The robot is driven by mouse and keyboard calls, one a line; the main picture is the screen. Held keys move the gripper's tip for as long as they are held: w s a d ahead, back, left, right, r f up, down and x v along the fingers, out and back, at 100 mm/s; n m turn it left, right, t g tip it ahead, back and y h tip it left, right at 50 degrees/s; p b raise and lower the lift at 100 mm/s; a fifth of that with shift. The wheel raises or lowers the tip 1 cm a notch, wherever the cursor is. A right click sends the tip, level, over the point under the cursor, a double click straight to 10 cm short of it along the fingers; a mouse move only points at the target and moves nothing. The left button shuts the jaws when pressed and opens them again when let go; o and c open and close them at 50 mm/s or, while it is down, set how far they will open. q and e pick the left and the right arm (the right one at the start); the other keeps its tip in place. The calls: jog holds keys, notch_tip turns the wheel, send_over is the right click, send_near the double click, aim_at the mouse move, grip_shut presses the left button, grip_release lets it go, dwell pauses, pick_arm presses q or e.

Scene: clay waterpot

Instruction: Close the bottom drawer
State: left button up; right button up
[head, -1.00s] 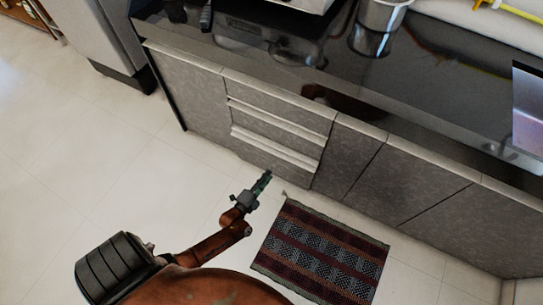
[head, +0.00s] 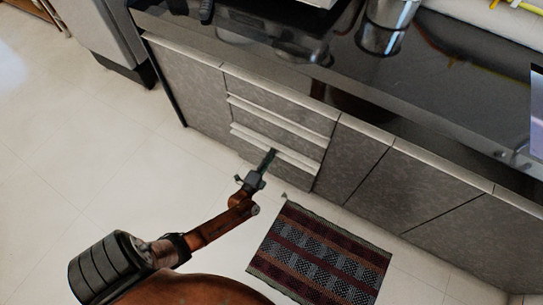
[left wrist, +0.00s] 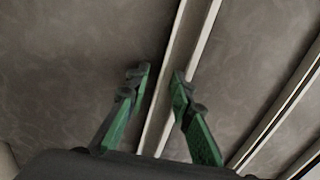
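The bottom drawer (head: 298,174) is the lowest of three stacked grey drawers with pale top ledges. Its ledge stands out a little from the cabinet, so it looks slightly open. My left gripper (head: 270,158) is in front of this drawer, close to its front; I cannot tell whether it touches. In the left wrist view its green fingers (left wrist: 160,78) are apart with nothing held. A pale drawer ledge (left wrist: 192,60) runs past between and behind the fingertips.
The dark countertop (head: 440,95) runs above the cabinets, with a metal pot (head: 385,28) on it. A striped rug (head: 320,255) lies on the floor right of my left arm. The tiled floor (head: 110,175) at the left is clear.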

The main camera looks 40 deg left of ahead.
pick_arm(q)
grip_shut()
dwell(0.7)
